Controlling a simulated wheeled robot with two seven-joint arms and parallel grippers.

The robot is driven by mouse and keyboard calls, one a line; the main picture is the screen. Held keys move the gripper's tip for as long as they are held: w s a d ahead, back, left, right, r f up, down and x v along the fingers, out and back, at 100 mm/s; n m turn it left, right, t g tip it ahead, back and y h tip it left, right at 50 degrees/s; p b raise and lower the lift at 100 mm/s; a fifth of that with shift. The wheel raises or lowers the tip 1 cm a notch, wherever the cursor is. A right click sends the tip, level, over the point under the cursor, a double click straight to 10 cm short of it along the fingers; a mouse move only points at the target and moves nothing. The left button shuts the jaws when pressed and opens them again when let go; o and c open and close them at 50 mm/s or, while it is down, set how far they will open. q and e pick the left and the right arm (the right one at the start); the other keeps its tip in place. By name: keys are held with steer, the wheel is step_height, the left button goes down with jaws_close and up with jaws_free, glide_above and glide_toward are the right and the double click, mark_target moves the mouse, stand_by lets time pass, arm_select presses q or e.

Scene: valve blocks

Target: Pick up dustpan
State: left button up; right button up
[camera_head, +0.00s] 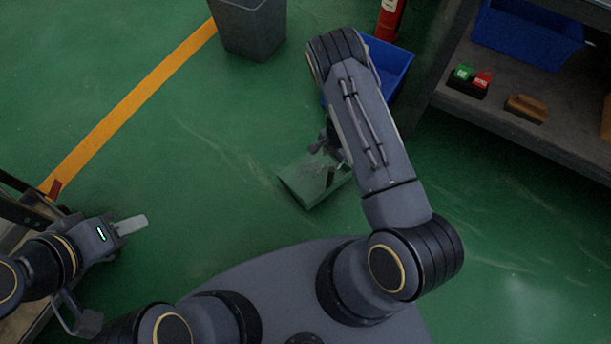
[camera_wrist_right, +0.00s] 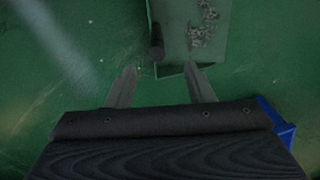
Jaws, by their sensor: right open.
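The dustpan (camera_head: 305,184) is a green pan on the green floor, partly hidden behind my right arm in the head view. In the right wrist view the dustpan (camera_wrist_right: 222,38) holds grey shavings, and its short dark handle (camera_wrist_right: 157,42) stands just ahead of the gap between my fingertips. My right gripper (camera_wrist_right: 160,71) is open and empty, pointing at the handle; one fingertip appears close to the pan's near edge. In the head view it is mostly hidden by my forearm. My left gripper (camera_head: 133,224) is far to the left, away from the dustpan; its fingers show edge-on.
A blue bin (camera_head: 389,62) and a grey bin (camera_head: 249,28) stand beyond the dustpan, with a red extinguisher (camera_head: 390,18) behind. A shelf (camera_head: 500,111) with a blue crate (camera_head: 527,32) is at right. The floor left of the dustpan is clear.

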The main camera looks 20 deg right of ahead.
mark_target(331, 168)
step_height(331, 168, down, 5)
steer(key=shift+w+f+b, duration=0.1)
steer(key=shift+f+b, duration=0.1)
steer(key=shift+b, duration=0.35)
steer(key=f+b, duration=0.1)
steer(key=f, duration=0.1)
steer(key=f+b, duration=0.1)
steer(key=f, duration=0.2)
steer(key=shift+s+d+f, duration=0.2)
steer(key=shift+f, duration=0.05)
steer(key=shift+r, duration=0.1)
jaws_close()
steer(key=shift+w, duration=0.1)
stand_by(0.5)
